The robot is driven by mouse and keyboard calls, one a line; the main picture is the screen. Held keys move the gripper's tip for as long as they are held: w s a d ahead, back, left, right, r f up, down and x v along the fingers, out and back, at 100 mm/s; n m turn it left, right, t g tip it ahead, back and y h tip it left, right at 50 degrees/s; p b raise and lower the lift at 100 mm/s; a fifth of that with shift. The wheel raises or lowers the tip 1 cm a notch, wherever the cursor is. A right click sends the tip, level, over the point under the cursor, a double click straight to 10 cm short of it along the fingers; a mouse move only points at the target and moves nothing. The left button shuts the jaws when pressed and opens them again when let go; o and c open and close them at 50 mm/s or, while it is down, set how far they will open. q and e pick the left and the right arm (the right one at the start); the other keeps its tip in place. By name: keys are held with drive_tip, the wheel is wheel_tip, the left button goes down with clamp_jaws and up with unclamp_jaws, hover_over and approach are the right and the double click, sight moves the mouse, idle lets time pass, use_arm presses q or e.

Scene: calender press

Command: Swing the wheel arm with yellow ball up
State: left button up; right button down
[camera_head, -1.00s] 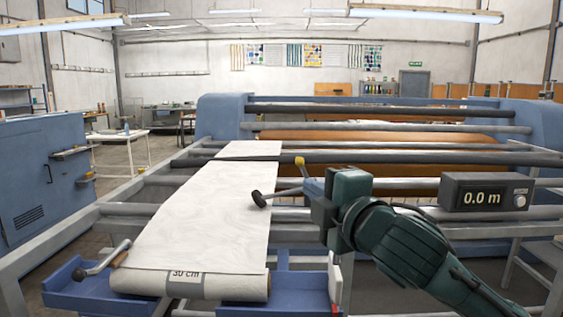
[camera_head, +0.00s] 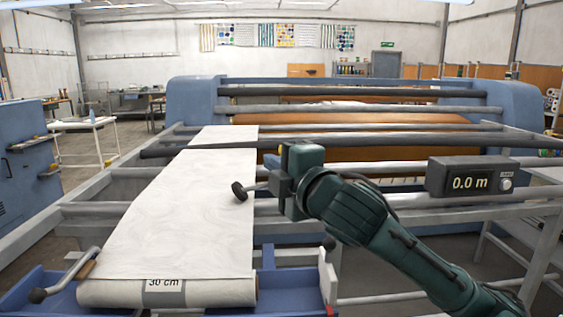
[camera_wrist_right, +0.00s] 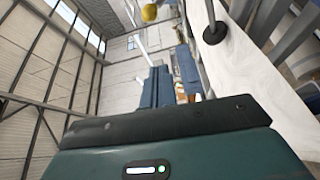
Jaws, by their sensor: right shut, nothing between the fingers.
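The wheel arm's yellow ball (camera_wrist_right: 149,13) shows at the top of the right wrist view; in the head view it is mostly or wholly hidden behind my right gripper. Another wheel arm ends in a black ball (camera_head: 239,191), left of the gripper and in front of the cloth. This black ball (camera_wrist_right: 213,33) is also near the top of the wrist view. My right gripper (camera_head: 275,186) is shut and empty, close beside the wheel on its right. The wheel's hub is hidden behind it. My left gripper is not in view.
White cloth (camera_head: 178,210) runs from the press rollers (camera_head: 360,91) to a roll marked 30 cm (camera_head: 200,292) in a blue cradle (camera_head: 295,282). A meter box (camera_head: 466,178) reading 0.0 m stands right of my arm. A crank handle (camera_head: 65,276) sticks out at the cradle's left.

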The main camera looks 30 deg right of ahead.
use_arm(q)
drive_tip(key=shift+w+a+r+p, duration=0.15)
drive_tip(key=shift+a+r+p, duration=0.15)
drive_tip(key=shift+p, duration=0.75)
use_arm(e)
drive_tip(key=w+d, duration=0.3)
drive_tip(key=w, duration=0.2)
drive_tip(key=shift+w+d, duration=0.35)
drive_tip(key=shift+w, duration=0.05)
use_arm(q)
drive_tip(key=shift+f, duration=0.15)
use_arm(e)
drive_tip(key=shift+d+f, duration=0.1)
